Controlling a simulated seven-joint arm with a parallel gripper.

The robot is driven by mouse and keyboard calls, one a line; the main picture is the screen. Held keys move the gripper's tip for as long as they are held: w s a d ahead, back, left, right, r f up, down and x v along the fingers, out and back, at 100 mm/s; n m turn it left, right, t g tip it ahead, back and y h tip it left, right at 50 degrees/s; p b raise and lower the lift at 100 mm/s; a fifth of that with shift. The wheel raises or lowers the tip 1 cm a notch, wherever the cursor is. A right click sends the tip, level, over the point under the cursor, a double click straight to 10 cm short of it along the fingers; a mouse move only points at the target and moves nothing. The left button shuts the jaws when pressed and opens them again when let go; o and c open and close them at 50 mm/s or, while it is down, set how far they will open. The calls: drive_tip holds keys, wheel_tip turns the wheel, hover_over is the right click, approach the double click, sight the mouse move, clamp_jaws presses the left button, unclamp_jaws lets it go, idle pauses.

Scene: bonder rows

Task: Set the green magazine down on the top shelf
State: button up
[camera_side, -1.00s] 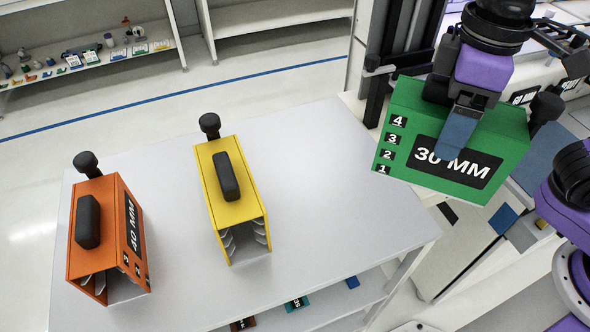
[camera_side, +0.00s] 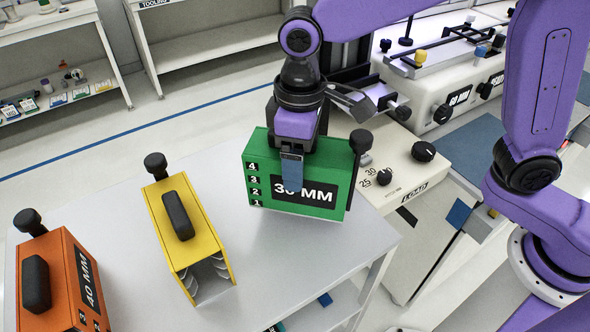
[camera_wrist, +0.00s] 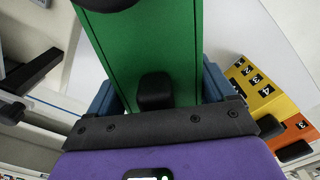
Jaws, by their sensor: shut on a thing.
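The green magazine (camera_side: 265,152), marked "30 MM" with slots 1 to 4, is in my gripper (camera_side: 291,172) over the right part of the white top shelf (camera_side: 240,290). My gripper is shut on it, with one blue finger across its labelled face. In the side view the magazine looks upright, its lower edge close to the shelf; I cannot tell whether it touches. In the wrist view the green magazine (camera_wrist: 150,45) runs between both blue fingers (camera_wrist: 160,95), its black handle just ahead of the palm.
A yellow magazine (camera_side: 200,243) and an orange "40 MM" magazine (camera_side: 62,262) stand on the shelf to the left. A machine with a "LOAD" panel (camera_side: 400,175) and knobs stands close on the right. Bare shelf lies between the yellow and green magazines and in front.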

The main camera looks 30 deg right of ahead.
drive_tip(key=shift+w+a+f, duration=0.15)
drive_tip(key=shift+w+f, duration=0.05)
drive_tip(key=shift+f, duration=0.15)
drive_tip(key=shift+w+a+f, duration=0.1)
drive_tip(key=shift+f, duration=1.5)
drive_tip(key=shift+f, duration=0.1)
drive_tip(key=o, duration=1.4)
drive_tip(key=shift+f, duration=0.1)
drive_tip(key=shift+o, duration=0.2)
wheel_tip(320, 180, up, 12)
drive_tip(key=shift+r, duration=0.2)
